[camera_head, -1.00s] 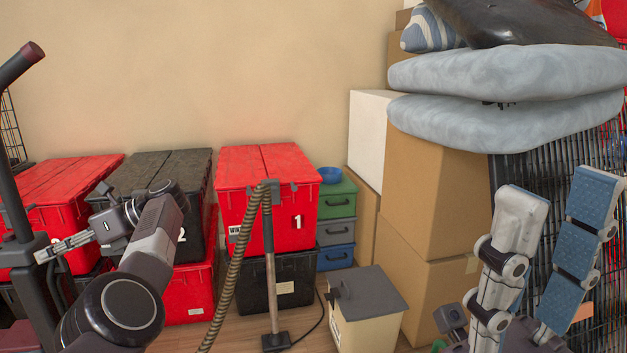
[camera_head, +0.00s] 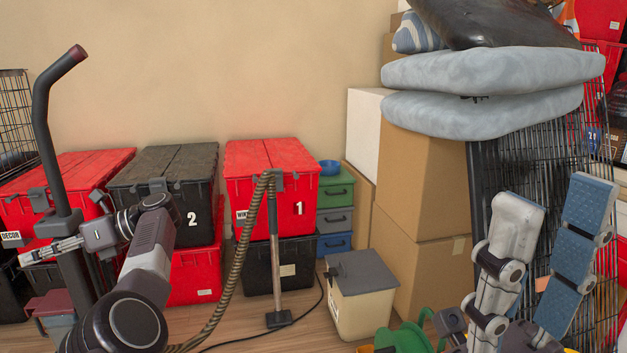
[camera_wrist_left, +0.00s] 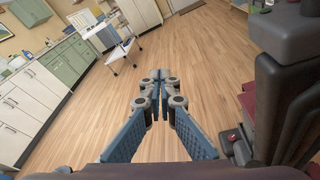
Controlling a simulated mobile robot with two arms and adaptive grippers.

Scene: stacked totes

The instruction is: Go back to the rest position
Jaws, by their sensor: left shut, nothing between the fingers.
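My left gripper (camera_head: 28,256) is at the left of the head view, in front of the red and black totes. Its fingers are together and hold nothing. The left wrist view shows the same gripper (camera_wrist_left: 160,80) with its blue-padded fingers meeting at the tips, above bare wood floor. My right gripper (camera_head: 552,200) is large at the lower right of the head view, pointing up. Its two fingers stand apart with nothing seen between them. The wire rack behind shows through the gap.
Totes numbered 1 (camera_head: 270,210) and 2 (camera_head: 165,200) stand stacked by the wall. A corded upright pole (camera_head: 274,250), a grey-lidded bin (camera_head: 362,300), cardboard boxes (camera_head: 425,190) and a wire rack (camera_head: 540,150) stand near. The wrist view shows open floor (camera_wrist_left: 210,60) and cabinets (camera_wrist_left: 40,100).

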